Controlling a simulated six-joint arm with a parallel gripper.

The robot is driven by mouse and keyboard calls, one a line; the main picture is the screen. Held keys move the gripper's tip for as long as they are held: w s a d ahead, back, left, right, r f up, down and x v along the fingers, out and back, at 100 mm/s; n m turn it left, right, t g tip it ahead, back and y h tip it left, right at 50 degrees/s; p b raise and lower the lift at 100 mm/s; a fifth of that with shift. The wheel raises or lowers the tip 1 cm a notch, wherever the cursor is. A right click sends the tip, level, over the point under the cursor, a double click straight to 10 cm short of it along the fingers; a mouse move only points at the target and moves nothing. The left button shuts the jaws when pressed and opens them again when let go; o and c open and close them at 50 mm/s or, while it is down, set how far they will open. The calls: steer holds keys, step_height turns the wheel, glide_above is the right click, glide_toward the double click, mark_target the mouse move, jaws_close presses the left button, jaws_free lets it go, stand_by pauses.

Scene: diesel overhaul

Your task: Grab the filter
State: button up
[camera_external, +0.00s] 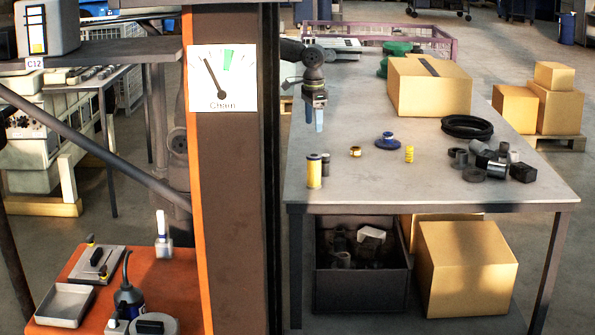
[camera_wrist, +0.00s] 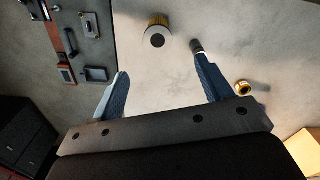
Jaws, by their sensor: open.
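The filter (camera_external: 314,171) looks like a yellow cylinder with pale ends, standing upright near the left front of the grey table (camera_external: 450,188). In the wrist view the filter (camera_wrist: 157,32) shows from above, with a white end and dark centre hole, beyond the fingertips and roughly between their lines. My gripper (camera_external: 314,120) is open and empty, above the table and behind the filter; in the wrist view its two blue fingers (camera_wrist: 161,62) are spread wide.
A brass ring (camera_external: 355,152), a blue flanged part (camera_external: 387,141) and a yellow spring (camera_external: 409,154) stand to the filter's right. Farther right are several dark parts and black rings (camera_external: 467,127). A cardboard box (camera_external: 430,90) stands behind. A dark post (camera_external: 232,200) rises left of the table.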

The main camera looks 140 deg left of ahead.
mark_target(314, 155)
step_height(314, 155, down, 9)
steer(key=shift+r, duration=0.2)
steer(key=shift+w+f, duration=0.2)
steer(key=shift+f, duration=2.85)
steer(key=shift+c, duration=0.2)
steer(key=c, duration=1.1)
